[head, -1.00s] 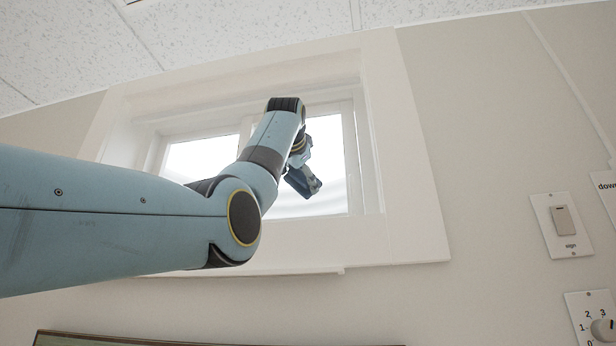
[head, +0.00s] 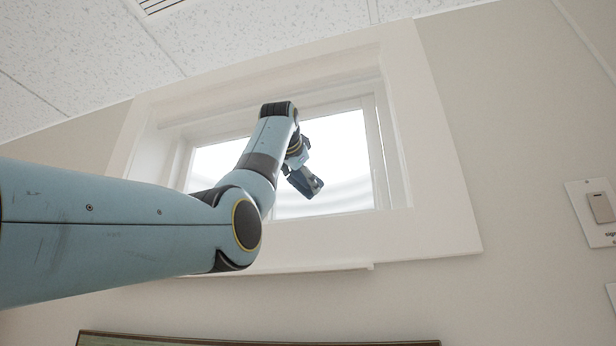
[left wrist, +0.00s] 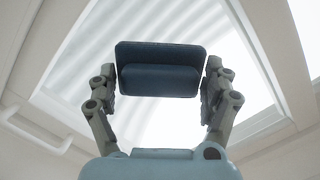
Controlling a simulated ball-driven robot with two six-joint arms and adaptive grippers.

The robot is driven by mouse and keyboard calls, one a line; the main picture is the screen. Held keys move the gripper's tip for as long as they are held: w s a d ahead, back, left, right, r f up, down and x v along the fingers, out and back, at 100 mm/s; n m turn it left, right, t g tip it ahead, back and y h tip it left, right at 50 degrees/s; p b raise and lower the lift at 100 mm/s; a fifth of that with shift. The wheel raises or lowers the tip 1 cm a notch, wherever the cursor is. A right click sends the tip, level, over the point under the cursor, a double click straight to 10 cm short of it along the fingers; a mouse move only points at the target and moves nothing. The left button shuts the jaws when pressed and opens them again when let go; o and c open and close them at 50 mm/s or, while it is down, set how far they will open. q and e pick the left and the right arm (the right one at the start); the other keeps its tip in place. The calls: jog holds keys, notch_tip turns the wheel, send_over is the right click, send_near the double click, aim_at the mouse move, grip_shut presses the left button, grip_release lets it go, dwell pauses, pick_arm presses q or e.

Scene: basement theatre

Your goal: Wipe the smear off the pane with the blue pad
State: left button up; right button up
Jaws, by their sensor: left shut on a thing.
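My left gripper (left wrist: 161,82) is shut on the blue pad (left wrist: 158,52), with one finger at each end of it, in the left wrist view. In the head view my left gripper (head: 306,183) is in front of the right part of the window, and the pad is hard to make out there. The bright pane (head: 340,150) lies behind it. Faint pale streaks show low on the pane, but I cannot tell whether they are the smear. In the left wrist view the pane (left wrist: 190,115) shows slanting bands behind the pad. I cannot tell whether the pad touches the pane.
A deep white window frame (head: 440,170) surrounds the pane, with a sill ledge (head: 330,268) below. A switch plate (head: 598,208) is on the wall at the right. A dark-edged panel (head: 250,341) shows at the bottom.

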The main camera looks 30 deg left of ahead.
pick_arm(q)
jog(key=shift+s+a+f, duration=0.1)
jog(key=shift+s+a, duration=0.05)
jog(key=shift+a, duration=0.5)
jog(key=shift+s+a, duration=0.15)
jog(key=shift+a, duration=0.45)
jog(key=shift+d, duration=0.15)
jog(key=shift+s+d+b, duration=0.1)
jog(key=shift+s+b, duration=0.05)
jog(key=shift+b, duration=0.15)
jog(key=b+v, duration=0.2)
jog(key=v, duration=0.1)
jog(key=b+v, duration=0.2)
jog(key=shift+s+a+f, duration=0.2)
jog(key=shift+s+a, duration=0.05)
jog(key=shift+s, duration=0.1)
